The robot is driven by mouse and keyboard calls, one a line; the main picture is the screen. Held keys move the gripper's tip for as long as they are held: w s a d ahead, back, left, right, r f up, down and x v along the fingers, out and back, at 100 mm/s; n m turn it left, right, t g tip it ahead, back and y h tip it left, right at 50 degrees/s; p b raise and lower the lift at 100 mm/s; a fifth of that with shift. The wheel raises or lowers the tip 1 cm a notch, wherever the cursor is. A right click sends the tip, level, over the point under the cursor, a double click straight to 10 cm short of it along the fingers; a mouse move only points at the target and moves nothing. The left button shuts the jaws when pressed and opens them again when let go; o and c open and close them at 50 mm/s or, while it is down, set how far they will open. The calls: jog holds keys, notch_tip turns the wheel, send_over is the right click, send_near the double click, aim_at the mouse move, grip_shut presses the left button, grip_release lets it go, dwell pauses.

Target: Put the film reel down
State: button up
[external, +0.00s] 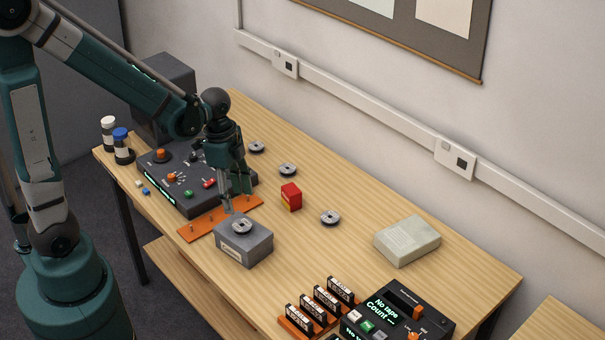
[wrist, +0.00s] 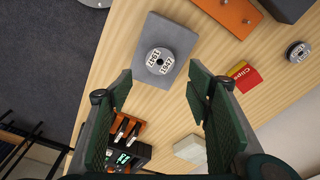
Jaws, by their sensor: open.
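A grey film reel (external: 242,226) lies flat on the lid of a grey archival box (external: 255,250). In the wrist view the reel (wrist: 160,61) has a white label that reads 1947, and the box (wrist: 180,35) lies under it. My gripper (external: 237,200) is above and just behind the reel in the external view, with its fingers pointing down. In the wrist view my gripper (wrist: 160,80) is open, its two fingers apart with nothing between them. The reel appears clear of both fingers.
Other reels (external: 287,169) (external: 330,217) lie on the table. A red box (external: 291,196), an orange peg board (external: 190,233) and a dark control console (external: 195,200) are close by. A pale case (external: 407,240) and a tape rack (external: 295,322) stand to the right.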

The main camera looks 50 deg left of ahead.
jog(key=shift+a+r, duration=0.15)
jog(key=shift+r, duration=1.2)
jog(key=shift+s, duration=0.1)
jog(key=s+a+r+n+t, duration=0.3)
jog(key=s+r+n, duration=0.2)
jog(key=r+n, duration=0.1)
jog(key=s+a+r+n+t+y, duration=0.1)
jog(key=s+a+r+n+t, duration=0.2)
jog(key=r, duration=0.6)
jog(key=shift+s+a+r+n+t, duration=0.15)
jog(key=shift+s+a+n+t, duration=0.15)
jog(key=shift+s+n, duration=1.1)
